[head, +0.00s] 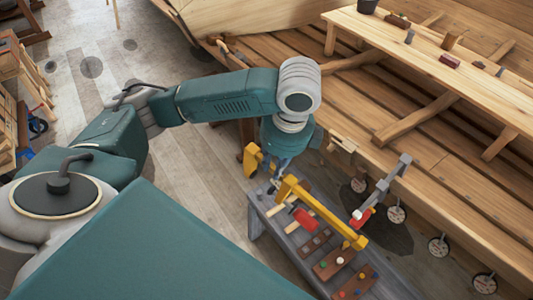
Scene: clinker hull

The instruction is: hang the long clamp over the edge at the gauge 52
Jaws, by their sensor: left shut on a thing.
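Round gauges hang in a row along the hull's edge: one (358,185), then another (396,214), another (438,246) and the last (484,283). Their numbers are too small to read. My right gripper is not in view.
The grey bench (257,225) carries red-handled and wooden tools. A grey clamp with a red end (385,190) sits at the hull edge between gauges. The planked hull (425,140) fills the right, with a long plank (440,65) above it. Floor at left is mostly clear.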

